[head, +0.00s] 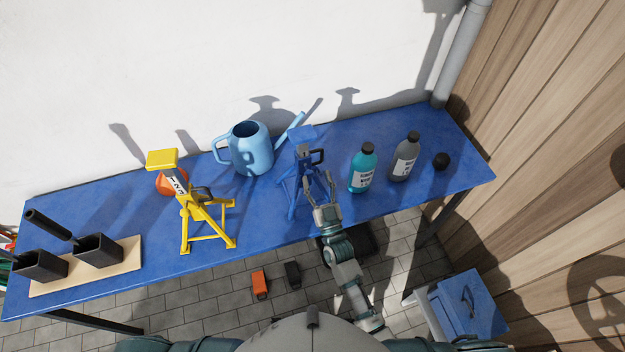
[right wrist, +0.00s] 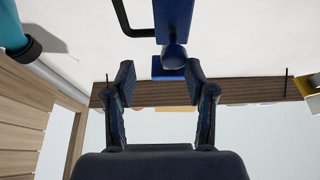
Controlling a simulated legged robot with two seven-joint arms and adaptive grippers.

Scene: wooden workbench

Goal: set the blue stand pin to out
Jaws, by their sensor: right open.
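The blue stand (head: 287,185) stands upright on the bench, right of the watering can. A black bent handle (head: 318,156) sticks out at its right side near the top. In the right wrist view the blue stand (right wrist: 174,20) is at the top centre, with a round dark blue knob (right wrist: 174,57) facing me and the black bent bar beside it. I cannot tell whether the pin is in or out. My right gripper (head: 320,182) is open and empty in front of the stand; its fingertips (right wrist: 160,72) lie apart below the knob. My left gripper is not in view.
A yellow stand (head: 205,212) and light blue watering can (head: 250,150) are to the left. A teal bottle (head: 361,172), a grey bottle (head: 404,160) and a black ball (head: 441,160) are to the right. The blue bench (head: 270,218) is bare between the two stands.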

